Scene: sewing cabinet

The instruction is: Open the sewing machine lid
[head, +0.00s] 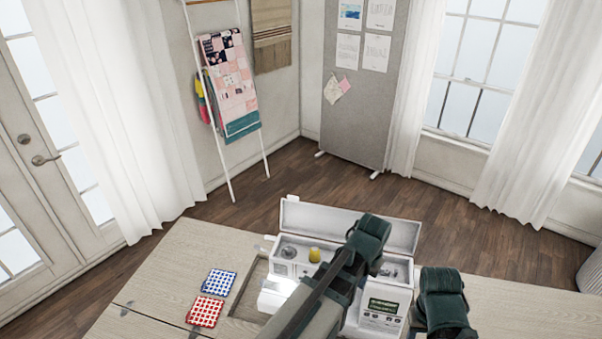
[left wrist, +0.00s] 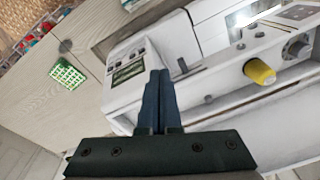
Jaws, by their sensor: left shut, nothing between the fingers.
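The white sewing machine (head: 384,307) sits in the table's recess. Its long lid (head: 345,223) stands raised along the back edge, leaving the top compartment with dials and a yellow spool (head: 314,255) uncovered. My left gripper (head: 371,232) reaches over the machine near the lid's right part and hides some of it. In the left wrist view my left gripper's fingers (left wrist: 160,76) are together and empty, in front of the machine's body (left wrist: 128,86). The yellow spool also shows there (left wrist: 259,71). My right gripper (head: 444,295) is right of the machine; its fingers cannot be made out.
A blue-dotted pad (head: 220,283) and a red-dotted pad (head: 205,311) lie on the wooden table (head: 163,278), left of the machine. A green-dotted pad (left wrist: 68,73) shows in the left wrist view. The table right of my right gripper is clear.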

